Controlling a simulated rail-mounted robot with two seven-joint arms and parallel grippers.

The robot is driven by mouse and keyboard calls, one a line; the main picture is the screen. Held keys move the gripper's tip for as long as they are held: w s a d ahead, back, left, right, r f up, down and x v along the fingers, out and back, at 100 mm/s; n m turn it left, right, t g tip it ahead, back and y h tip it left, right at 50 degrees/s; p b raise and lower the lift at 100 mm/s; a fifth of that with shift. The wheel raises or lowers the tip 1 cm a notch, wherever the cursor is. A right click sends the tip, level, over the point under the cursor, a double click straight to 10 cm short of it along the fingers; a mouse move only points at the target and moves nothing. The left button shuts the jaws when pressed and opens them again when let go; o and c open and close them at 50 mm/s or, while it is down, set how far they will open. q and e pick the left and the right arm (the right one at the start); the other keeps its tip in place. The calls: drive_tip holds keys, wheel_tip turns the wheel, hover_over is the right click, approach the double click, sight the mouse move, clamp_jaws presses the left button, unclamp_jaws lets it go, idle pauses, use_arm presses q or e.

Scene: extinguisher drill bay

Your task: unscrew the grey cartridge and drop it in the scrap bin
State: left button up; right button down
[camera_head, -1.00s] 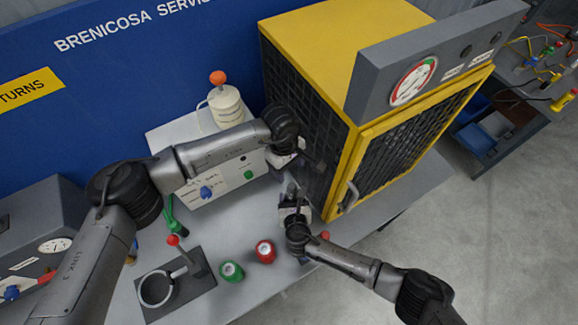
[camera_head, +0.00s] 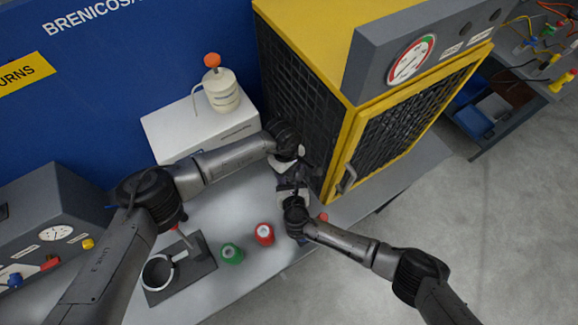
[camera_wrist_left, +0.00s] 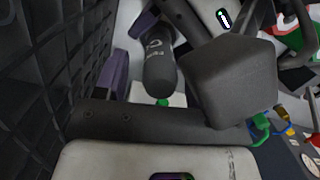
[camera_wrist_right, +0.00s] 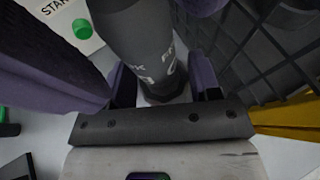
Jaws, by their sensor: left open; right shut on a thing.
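The grey cartridge, a dark grey cylinder with white lettering, shows in the left wrist view (camera_wrist_left: 158,66) and the right wrist view (camera_wrist_right: 150,42). My right gripper (camera_head: 293,196) is shut on it; its purple fingers flank the cylinder in the right wrist view. My left gripper (camera_head: 287,168) is open, close behind the right one, beside the cage. One purple left finger shows left of the cartridge in the left wrist view; the other is hidden. The cartridge's far end and any thread are hidden. I cannot make out which container is the scrap bin.
A yellow cage with dark mesh (camera_head: 350,95) stands right beside both grippers. A red cartridge (camera_head: 264,234) and a green one (camera_head: 232,253) stand on the grey table by a ring holder (camera_head: 158,272). A white box (camera_head: 180,124) stands behind. Blue trays (camera_head: 471,118) sit at far right.

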use_arm(q)
drive_tip(key=c, duration=1.1)
drive_tip(key=shift+n, duration=1.2)
drive_tip(key=o, duration=1)
